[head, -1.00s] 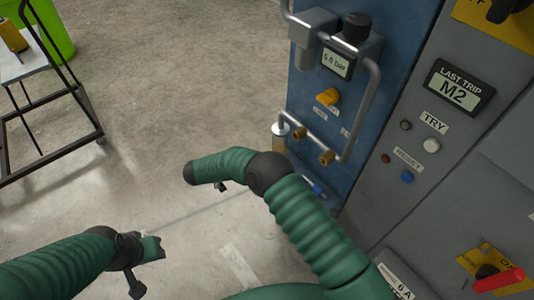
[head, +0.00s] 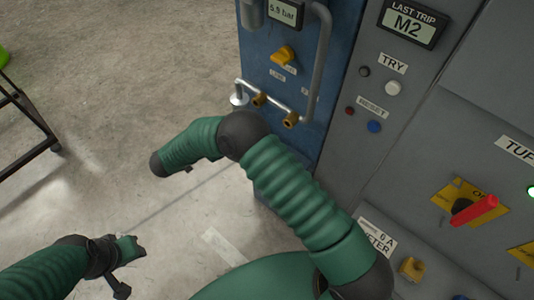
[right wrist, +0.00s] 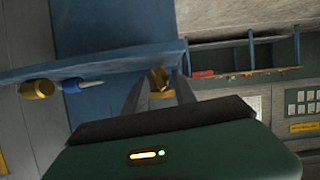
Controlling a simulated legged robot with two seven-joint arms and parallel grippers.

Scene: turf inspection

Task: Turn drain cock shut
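In the right wrist view a small brass fitting (right wrist: 160,79) lies between the two finger tips of my right gripper (right wrist: 160,86). It may be the drain cock. The fingers stand apart, with narrow gaps beside the brass; I see no clear grip. Two brass fittings (head: 259,100) (head: 290,120) sit on the grey pipe on the blue panel (head: 262,70). My left gripper (head: 121,287) hangs low at the left, away from the panel; its fingers are unclear.
A yellow knob (head: 283,55) is above the pipe. A grey cabinet with buttons (head: 374,127) and a red-handled switch (head: 475,210) stands at the right. The right wrist view shows a brass cylinder (right wrist: 37,89) and a blue-handled item (right wrist: 80,85). Floor at left is open near a dark trolley (head: 35,130).

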